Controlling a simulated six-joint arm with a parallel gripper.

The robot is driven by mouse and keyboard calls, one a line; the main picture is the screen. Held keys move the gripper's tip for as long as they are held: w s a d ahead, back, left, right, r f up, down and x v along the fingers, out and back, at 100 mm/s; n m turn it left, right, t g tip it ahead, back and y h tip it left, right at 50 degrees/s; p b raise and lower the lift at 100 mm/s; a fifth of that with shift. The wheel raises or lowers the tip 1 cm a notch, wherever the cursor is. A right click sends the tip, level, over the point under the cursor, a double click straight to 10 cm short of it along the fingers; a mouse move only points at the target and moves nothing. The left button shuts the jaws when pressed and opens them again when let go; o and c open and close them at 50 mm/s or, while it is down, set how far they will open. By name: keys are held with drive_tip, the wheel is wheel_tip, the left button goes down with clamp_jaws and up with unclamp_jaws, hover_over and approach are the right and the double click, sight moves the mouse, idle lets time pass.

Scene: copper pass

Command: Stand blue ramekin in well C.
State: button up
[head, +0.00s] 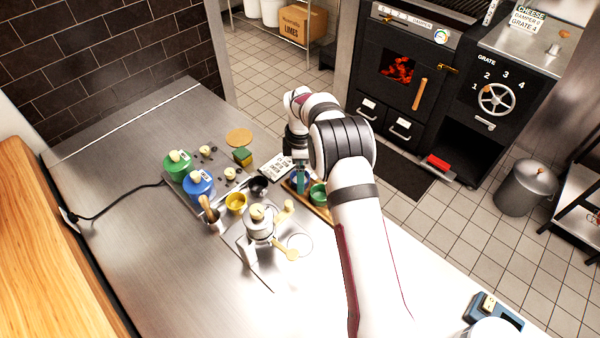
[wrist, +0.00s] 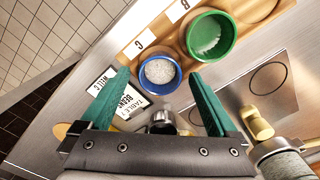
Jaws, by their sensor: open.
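The blue ramekin (wrist: 160,90), with pale granular contents, is at the C end of the wooden board (wrist: 163,32), beside the C label (wrist: 140,43). It looks upright in well C; how deep it sits is hidden. My gripper (wrist: 160,73) is open above it, with one teal finger on each side and visible gaps to the rim. In the head view my gripper (head: 301,178) hides most of the blue ramekin (head: 295,180). A green ramekin (wrist: 229,38) stands beside the B label (wrist: 178,9).
A printed card (head: 276,167) lies left of the board. A yellow ramekin (head: 236,205), a dark ramekin (head: 258,188), a machine (head: 260,226) and green (head: 175,170) and blue (head: 197,186) canisters stand further left. The counter's near left is clear.

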wheel_tip(320, 180, up, 12)
drive_tip(key=s+d+r+m, duration=0.3)
drive_tip(key=s+r+m, duration=0.55)
drive_tip(key=s, duration=0.35)
drive_tip(key=s+d+f+m+y, duration=0.1)
drive_tip(key=s+d+m, duration=0.1)
drive_tip(key=s+m, duration=1.3)
drive_tip(key=s, duration=1.2)
drive_tip(key=shift+d+f+y, duration=0.2)
drive_tip(key=shift+f+y, duration=0.1)
drive_tip(key=shift+y, duration=0.1)
